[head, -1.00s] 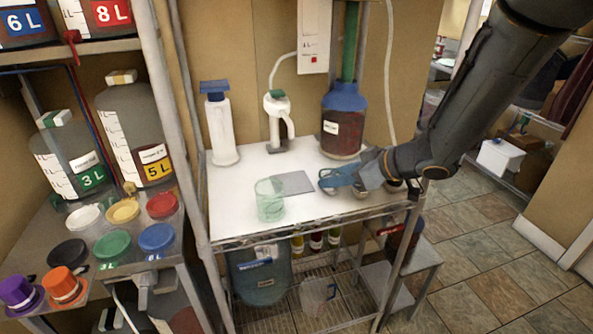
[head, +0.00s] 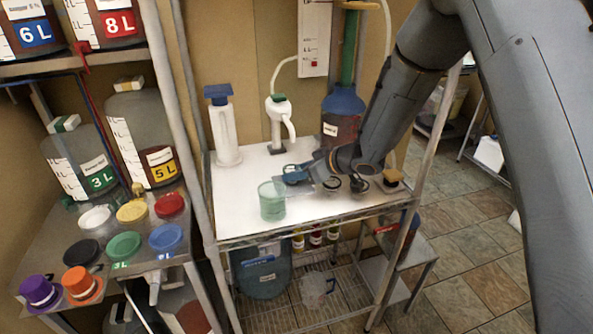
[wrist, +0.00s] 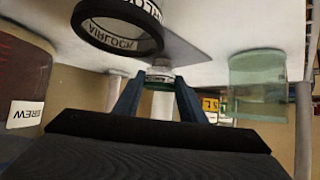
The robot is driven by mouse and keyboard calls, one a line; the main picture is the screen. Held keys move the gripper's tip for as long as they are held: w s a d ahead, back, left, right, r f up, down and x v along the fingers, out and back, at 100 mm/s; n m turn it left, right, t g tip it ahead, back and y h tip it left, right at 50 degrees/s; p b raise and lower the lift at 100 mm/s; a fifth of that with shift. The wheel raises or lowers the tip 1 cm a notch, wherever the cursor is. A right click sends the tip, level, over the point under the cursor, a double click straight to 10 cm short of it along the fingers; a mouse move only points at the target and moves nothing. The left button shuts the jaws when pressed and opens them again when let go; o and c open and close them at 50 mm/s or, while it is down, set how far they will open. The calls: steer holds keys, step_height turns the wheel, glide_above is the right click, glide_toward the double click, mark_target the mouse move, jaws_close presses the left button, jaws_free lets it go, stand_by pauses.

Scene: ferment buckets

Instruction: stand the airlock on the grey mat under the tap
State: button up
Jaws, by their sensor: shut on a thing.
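My gripper (head: 297,174) is low over the white worktop, in front of the tap (head: 279,115). In the wrist view its two blue fingers (wrist: 160,83) are closed on a small, pale, clear-looking piece, the airlock (wrist: 160,73). Most of the airlock is hidden, and I cannot tell whether it touches the surface. The grey mat (wrist: 203,42) shows beyond the fingers in the wrist view; in the head view the gripper partly covers it. A black ring lettered AIRLOCK (wrist: 92,40) stands near the fingers in the wrist view.
A greenish clear beaker (head: 272,202) stands left of the gripper. A white pump-like column (head: 224,130) stands at the back left. A dark blue-topped vessel (head: 338,125) is behind my arm. Dark round holders (head: 359,185) sit at the right of the worktop.

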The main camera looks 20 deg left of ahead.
steer(key=shift+f, duration=0.3)
steer(key=o, duration=1)
steer(key=shift+o, duration=0.2)
steer(key=shift+r, duration=0.1)
steer(key=shift+d+r, duration=0.15)
steer(key=shift+d, duration=0.05)
steer(key=b+v, duration=0.2)
steer(key=v, duration=0.9)
steer(key=shift+d+r, duration=0.15)
steer(key=shift+d, duration=0.05)
steer(key=shift+s+d, duration=0.1)
